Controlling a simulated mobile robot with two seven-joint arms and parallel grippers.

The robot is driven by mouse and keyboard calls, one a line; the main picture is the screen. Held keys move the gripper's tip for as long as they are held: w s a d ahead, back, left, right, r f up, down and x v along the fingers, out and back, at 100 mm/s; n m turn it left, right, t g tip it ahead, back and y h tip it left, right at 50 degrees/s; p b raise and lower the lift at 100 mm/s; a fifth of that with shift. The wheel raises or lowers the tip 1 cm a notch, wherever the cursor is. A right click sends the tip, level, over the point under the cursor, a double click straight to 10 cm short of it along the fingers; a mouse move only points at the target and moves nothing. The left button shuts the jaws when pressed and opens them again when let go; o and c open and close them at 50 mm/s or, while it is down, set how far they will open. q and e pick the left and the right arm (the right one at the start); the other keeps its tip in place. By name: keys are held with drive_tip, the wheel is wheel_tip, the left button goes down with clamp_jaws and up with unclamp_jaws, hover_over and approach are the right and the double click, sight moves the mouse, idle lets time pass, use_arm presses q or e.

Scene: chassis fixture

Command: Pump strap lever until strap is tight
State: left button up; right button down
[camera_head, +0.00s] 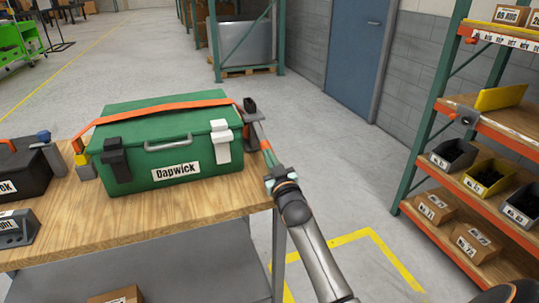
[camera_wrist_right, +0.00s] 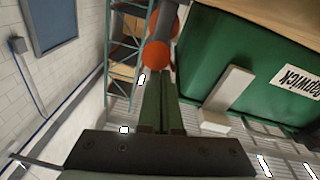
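A green box labelled Dapwick (camera_head: 165,140) stands on the wooden table. An orange strap (camera_head: 165,106) runs over its lid from left to right. At the right end of the box is a dark strap ratchet (camera_head: 251,108). A lever with orange parts reaches out from it toward my right gripper (camera_head: 271,160). In the right wrist view, the gripper's green fingers (camera_wrist_right: 161,100) lie close together, shut, their tips at the orange lever end (camera_wrist_right: 156,54). I cannot tell whether they pinch or only touch it. My left gripper is not in view.
A black case (camera_head: 22,170) and a grey block (camera_head: 16,230) are on the table's left part. A clamp with a blue knob (camera_head: 45,140) stands left of the box. A shelf rack with bins (camera_head: 452,155) is at the right. The floor between is free.

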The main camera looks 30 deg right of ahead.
drive_tip(key=v, duration=0.3)
drive_tip(key=shift+s+a, duration=0.25)
drive_tip(key=shift+s, duration=0.05)
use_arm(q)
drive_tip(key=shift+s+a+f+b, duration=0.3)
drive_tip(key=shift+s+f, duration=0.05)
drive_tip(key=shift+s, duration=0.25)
use_arm(e)
drive_tip(key=f+v, duration=0.1)
drive_tip(key=v, duration=0.5)
drive_tip(key=shift+s, duration=0.15)
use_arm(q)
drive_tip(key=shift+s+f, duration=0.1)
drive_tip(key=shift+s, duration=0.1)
